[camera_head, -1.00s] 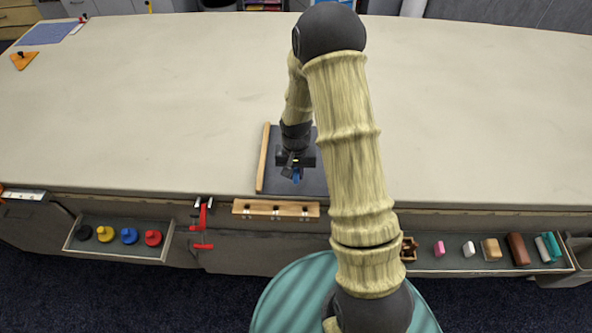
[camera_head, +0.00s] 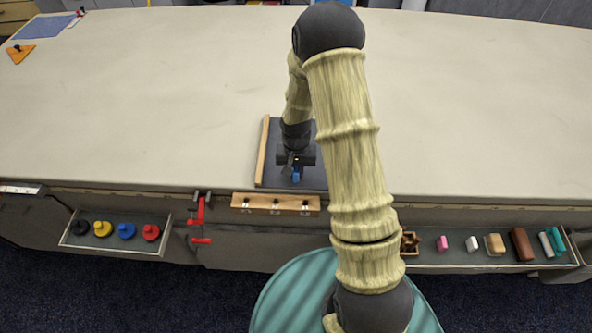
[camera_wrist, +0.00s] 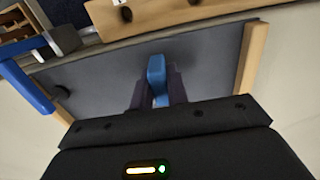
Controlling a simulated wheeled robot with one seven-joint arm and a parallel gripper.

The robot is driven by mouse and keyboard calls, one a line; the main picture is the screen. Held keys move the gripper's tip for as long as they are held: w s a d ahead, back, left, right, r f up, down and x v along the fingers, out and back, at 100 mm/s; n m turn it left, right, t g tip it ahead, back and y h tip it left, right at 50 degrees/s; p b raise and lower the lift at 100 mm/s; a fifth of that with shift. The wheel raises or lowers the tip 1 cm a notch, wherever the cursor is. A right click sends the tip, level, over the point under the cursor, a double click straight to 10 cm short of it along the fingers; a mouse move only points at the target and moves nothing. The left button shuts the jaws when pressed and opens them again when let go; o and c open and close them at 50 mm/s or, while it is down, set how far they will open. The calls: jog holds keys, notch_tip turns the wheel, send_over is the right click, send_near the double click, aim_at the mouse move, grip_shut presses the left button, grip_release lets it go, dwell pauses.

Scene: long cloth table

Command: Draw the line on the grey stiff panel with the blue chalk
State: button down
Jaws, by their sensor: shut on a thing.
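The grey stiff panel (camera_head: 310,178) lies near the front edge of the table, partly hidden behind my arm in the head view; its bare surface also shows in the wrist view (camera_wrist: 205,62). A light wooden strip runs along its left side. My gripper (camera_head: 296,172) is over the panel, pointing down, shut on the blue chalk (camera_head: 296,178). In the wrist view the chalk (camera_wrist: 156,70) sticks out between the two dark fingers of my gripper (camera_wrist: 158,92). I cannot tell whether its tip touches the panel. No drawn line is visible on the panel.
A wooden rack with holes (camera_head: 275,204) sits at the table's front edge. A red clamp (camera_head: 200,215) is left of it. One tray holds coloured knobbed discs (camera_head: 127,231); another holds several blocks (camera_head: 495,244). The tabletop (camera_head: 140,100) is mostly clear.

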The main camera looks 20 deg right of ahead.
jog(key=shift+f+b, duration=0.35)
jog(key=shift+f, duration=0.15)
dwell(0.3)
jog(key=shift+w, duration=0.1)
jog(key=shift+w+d+r, duration=0.1)
jog(key=shift+w+d, duration=0.2)
jog(key=shift+w, duration=0.45)
jog(key=shift+w+d, duration=0.1)
jog(key=shift+w, duration=0.1)
jog(key=shift+w+d+p, duration=0.2)
jog(key=shift+w+p, duration=0.1)
jog(key=shift+w, duration=0.55)
jog(key=shift+w+d, duration=0.3)
jog(key=shift+w, duration=0.6)
jog(key=shift+w+d, duration=0.1)
